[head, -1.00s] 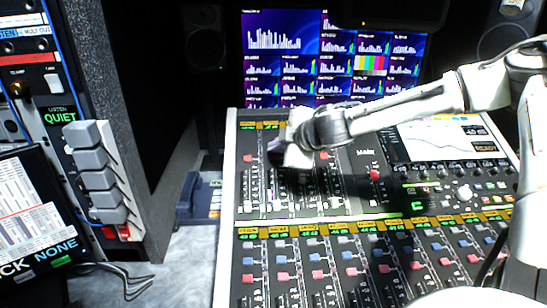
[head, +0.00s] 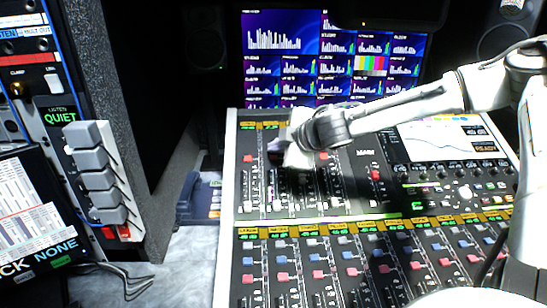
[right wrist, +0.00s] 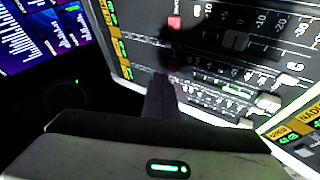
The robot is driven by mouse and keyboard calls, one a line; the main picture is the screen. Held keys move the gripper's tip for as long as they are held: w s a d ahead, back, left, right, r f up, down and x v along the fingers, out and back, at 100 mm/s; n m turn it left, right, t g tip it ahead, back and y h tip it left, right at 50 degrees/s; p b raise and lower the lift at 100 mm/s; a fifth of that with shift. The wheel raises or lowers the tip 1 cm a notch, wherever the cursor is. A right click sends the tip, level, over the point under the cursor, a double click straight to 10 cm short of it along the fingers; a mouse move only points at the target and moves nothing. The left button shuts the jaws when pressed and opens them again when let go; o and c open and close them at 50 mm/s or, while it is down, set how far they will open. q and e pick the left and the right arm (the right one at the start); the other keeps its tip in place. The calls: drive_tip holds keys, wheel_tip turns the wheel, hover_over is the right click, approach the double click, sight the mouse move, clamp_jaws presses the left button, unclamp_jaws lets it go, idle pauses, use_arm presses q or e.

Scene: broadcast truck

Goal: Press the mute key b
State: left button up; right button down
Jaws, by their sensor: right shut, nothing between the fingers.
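The mixing console (head: 228,200) fills the lower middle of the head view, with rows of faders and small keys. I cannot tell which of its keys is mute key b; the labels are too small. My right gripper (head: 276,153) is over the upper-left fader section, pointing down at the panel. In the right wrist view the shut fingers (right wrist: 160,97) are close to the panel, beside a strip of small keys and faders. They hold nothing. Whether the tips touch the panel cannot be told. The gripper and its shadow hide part of the strips. My left gripper is out of view.
A monitor wall (head: 285,60) stands behind the console. A rack (head: 120,100) with grey levers (head: 95,160) and a tablet (head: 35,220) are at the left. A console screen (head: 440,142) is at the upper right. A dark gap separates rack and console.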

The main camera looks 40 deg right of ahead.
idle(0.4)
drive_tip(key=shift+w+d+f+b, duration=0.1)
drive_tip(key=shift+f+b, duration=0.4)
drive_tip(key=shift+w+d+f+b, duration=0.15)
drive_tip(key=shift+f+b, duration=0.2)
drive_tip(key=shift+b, duration=0.1)
idle(0.5)
drive_tip(key=shift+s+a+r+p, duration=0.15)
drive_tip(key=shift+r+p, duration=0.3)
drive_tip(key=shift+s+a+r+p, duration=0.1)
drive_tip(key=shift+s+r+p, duration=0.05)
drive_tip(key=shift+r+p, duration=0.3)
drive_tip(key=shift+f, duration=0.1)
